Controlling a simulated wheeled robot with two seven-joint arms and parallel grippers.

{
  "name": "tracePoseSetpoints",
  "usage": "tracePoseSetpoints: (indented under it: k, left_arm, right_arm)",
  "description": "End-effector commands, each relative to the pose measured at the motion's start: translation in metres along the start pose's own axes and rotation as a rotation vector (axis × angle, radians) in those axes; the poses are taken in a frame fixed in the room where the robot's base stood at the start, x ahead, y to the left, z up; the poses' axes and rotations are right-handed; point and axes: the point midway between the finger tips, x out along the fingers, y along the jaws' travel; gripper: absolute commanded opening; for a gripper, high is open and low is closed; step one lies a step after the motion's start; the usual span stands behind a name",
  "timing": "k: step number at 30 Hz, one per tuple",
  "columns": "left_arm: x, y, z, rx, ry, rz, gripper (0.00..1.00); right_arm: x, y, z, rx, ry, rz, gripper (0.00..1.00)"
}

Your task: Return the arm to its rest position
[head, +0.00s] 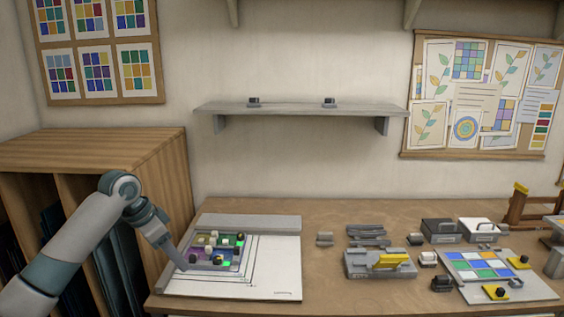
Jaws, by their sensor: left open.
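My left arm comes in from the left, and its gripper (180,266) hangs at the left edge of a glass panel (225,243) on a white sheet. The gripper is small in this view, and nothing shows held in it. I cannot tell whether its tip touches the panel or the sheet. The panel has coloured green and purple parts with several small dark and pale blocks on it. My right gripper is not in view.
The wooden bench (335,292) is bare in front of the grey tool holder (365,265). A blue, white and orange tile panel (480,266) lies at the right. A wooden cabinet (100,148) stands close to my left arm. A shelf (300,108) is on the wall.

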Motion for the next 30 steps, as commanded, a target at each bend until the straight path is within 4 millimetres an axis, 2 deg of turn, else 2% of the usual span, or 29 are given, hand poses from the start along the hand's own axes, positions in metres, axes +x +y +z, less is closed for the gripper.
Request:
tracePoseSetpoints:
  k: [10, 17, 23, 30]
  left_arm:
    - [0.035, 0.02, 0.011, 0.004, -0.011, 0.003, 0.43]
    - [0.073, 0.045, 0.026, 0.003, -0.018, 0.005, 0.43]
    - [0.121, 0.084, 0.05, -0.007, -0.022, 0.008, 0.43]
    - [0.18, 0.151, 0.096, -0.056, -0.011, 0.004, 0.43]
  right_arm:
    - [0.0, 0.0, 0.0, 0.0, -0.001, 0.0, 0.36]
    - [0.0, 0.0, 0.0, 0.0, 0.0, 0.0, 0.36]
    - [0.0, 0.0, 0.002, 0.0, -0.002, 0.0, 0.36]
    - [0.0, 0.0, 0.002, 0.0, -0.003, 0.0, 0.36]
